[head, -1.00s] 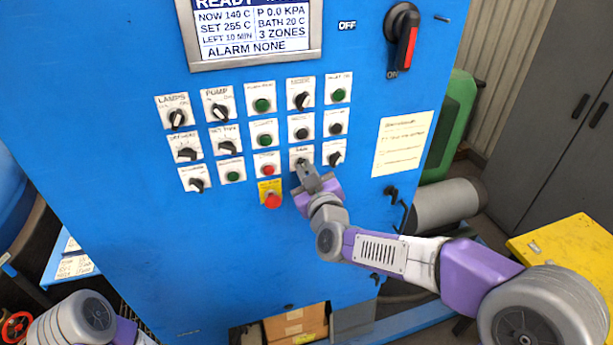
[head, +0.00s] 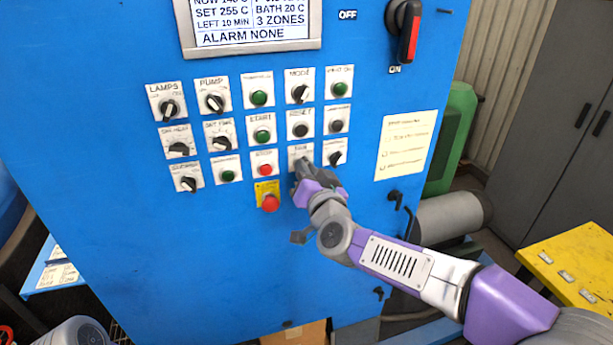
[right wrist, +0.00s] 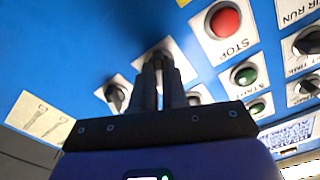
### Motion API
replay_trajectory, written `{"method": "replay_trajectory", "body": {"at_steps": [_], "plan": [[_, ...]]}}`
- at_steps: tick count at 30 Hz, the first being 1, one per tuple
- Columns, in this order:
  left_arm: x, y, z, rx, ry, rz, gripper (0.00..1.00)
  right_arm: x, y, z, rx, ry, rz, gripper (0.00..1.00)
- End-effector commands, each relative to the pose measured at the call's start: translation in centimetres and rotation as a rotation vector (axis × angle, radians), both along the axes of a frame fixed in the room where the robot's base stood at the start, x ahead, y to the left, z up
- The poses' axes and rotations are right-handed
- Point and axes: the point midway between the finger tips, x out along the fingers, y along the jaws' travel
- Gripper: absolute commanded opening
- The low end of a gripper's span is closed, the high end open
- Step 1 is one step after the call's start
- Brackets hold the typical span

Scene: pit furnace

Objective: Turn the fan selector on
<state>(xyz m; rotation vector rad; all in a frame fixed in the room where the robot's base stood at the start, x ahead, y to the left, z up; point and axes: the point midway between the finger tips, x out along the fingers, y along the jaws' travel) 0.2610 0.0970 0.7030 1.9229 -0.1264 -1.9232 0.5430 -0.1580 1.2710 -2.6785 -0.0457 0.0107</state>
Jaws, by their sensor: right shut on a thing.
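The fan selector (head: 300,151) is a small knob on a white plate in the third row of the blue panel, right of the red stop button (head: 264,169). Only the upper part of its plate shows in the head view. My right gripper (head: 304,166) is shut on its knob and hides most of it. In the right wrist view the two dark fingers (right wrist: 158,82) close over the knob in front of the white plate (right wrist: 180,62). The knob's pointing direction is hidden. My left gripper is out of the picture.
A red emergency button (head: 269,202) on a yellow plate sits close below left of my right gripper. Another black selector (head: 335,158) is just to its right. A red-handled main switch (head: 405,30) is at upper right. A yellow table (head: 572,262) stands at right.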

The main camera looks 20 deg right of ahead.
Motion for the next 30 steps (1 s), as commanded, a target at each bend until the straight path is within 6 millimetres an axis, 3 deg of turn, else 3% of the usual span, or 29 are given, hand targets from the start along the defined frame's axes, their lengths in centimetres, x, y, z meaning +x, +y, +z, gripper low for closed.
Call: {"method": "replay_trajectory", "body": {"at_steps": [21, 22, 26, 30], "plan": [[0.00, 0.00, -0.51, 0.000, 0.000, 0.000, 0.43, 0.00, 0.00, 0.03, 0.080, 0.003, 0.000, 0.00], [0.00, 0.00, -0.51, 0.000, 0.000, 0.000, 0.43, 0.00, 0.00, 0.03, 0.079, 0.003, 0.000, 0.16], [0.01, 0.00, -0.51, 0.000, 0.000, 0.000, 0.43, 0.00, -0.01, 0.03, 0.078, 0.003, 0.000, 0.36], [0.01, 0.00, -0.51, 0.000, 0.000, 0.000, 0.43, 0.00, -0.01, 0.02, 0.077, 0.003, 0.000, 0.38]]}}
